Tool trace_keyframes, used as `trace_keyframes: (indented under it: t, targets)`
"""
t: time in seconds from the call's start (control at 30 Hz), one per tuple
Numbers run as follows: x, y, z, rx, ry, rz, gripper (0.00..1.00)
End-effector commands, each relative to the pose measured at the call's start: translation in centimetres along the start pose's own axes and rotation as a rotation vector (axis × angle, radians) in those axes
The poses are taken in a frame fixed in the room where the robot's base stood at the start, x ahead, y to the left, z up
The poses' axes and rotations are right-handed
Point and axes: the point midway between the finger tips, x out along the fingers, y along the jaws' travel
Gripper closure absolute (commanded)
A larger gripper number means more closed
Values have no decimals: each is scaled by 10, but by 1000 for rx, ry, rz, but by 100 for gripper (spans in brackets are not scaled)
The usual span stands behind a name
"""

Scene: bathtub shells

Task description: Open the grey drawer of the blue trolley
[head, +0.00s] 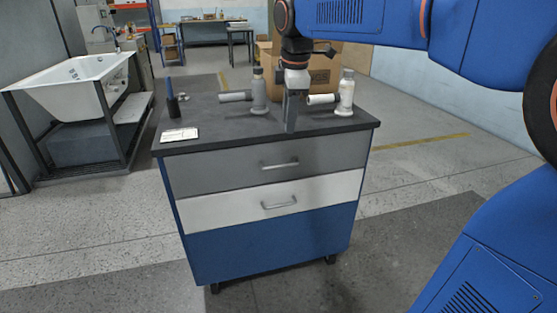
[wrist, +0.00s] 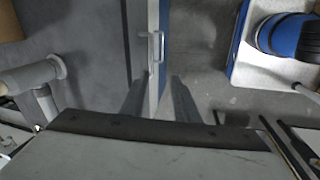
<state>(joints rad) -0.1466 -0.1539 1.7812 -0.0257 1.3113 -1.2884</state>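The blue trolley (head: 268,248) stands in the middle of the head view with a dark top. Its grey drawer (head: 225,172) is the upper one and looks shut, with a bar handle (head: 280,165) across its front. My gripper (head: 291,128) points down near the trolley's front edge, above and apart from that handle. In the wrist view my gripper (wrist: 157,92) has its two fingers apart with nothing held between them. A pale handle (wrist: 155,46) shows beyond the fingertips there; I cannot tell which drawer it belongs to.
A white drawer (head: 225,211) with its own handle sits below, also shut. Two bottle-like fittings (head: 259,95) (head: 345,98), a white card (head: 180,135) and a dark tool (head: 172,103) stand or lie on top. The floor in front is clear. A bathtub (head: 80,85) stands at left.

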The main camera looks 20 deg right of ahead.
Motion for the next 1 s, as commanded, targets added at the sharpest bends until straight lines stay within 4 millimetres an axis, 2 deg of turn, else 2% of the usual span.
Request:
trace_keyframes:
  t: [0.03, 0.13, 0.37, 0.57, 1.0]
  targets:
    - [0, 10, -5, -40, -1, -6, 72]
    - [-1, 21, -11, -104, -3, -15, 72]
    - [8, 28, -15, -148, -5, -23, 72]
    - [36, 27, -15, -146, -5, -23, 72]
    - [115, 25, -14, -144, -5, -23, 72]
